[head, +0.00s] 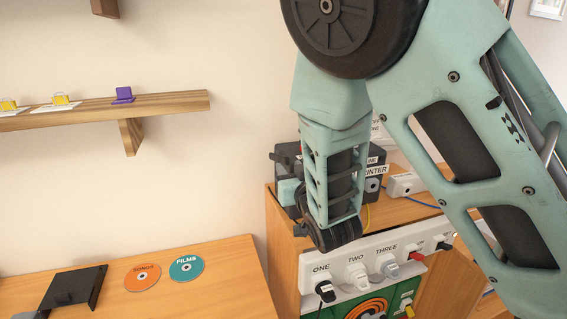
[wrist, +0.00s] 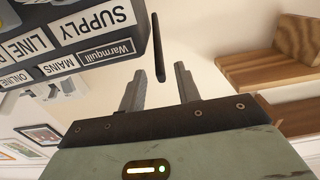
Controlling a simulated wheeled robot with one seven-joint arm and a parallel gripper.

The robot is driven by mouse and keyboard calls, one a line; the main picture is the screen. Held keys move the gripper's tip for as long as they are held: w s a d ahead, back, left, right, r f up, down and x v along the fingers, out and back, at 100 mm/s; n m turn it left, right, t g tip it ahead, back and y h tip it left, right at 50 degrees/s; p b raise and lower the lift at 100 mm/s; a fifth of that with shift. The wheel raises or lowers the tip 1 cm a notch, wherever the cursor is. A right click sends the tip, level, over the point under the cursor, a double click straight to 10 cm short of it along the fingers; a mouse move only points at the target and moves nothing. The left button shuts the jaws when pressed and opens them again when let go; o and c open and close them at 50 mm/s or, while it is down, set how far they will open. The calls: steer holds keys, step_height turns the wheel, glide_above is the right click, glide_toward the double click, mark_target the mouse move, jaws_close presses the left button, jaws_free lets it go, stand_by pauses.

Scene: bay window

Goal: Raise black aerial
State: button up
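The black aerial (wrist: 157,45) is a thin dark stick in the wrist view, lying up and down the picture. Its lower end comes in line with the gap between my fingertips, with space on both sides. My gripper (wrist: 159,70) is open, its two grey fingers apart and nothing clamped between them. The dark device (wrist: 80,62) with labels SUPPLY, LINE, MAINS, ONLINE and Warmquill is left of the aerial. I cannot tell where the aerial joins it. In the head view my arm hides most of a dark box (head: 379,153), and I cannot make out the aerial.
A power strip (head: 343,271) with plugs and cables runs along the cabinet's front. A white box (head: 405,184) sits on the cabinet top. A wooden shelf (head: 170,103) with small clips is on the wall. Orange and teal discs (head: 187,269) lie on the lower desk.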

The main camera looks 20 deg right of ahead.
mark_target(284, 156)
steer(key=w+p, duration=0.1)
steer(key=w, duration=0.4)
steer(key=shift+w, duration=0.4)
steer(key=shift+c, duration=0.3)
steer(key=shift+r, duration=0.1)
jaws_close()
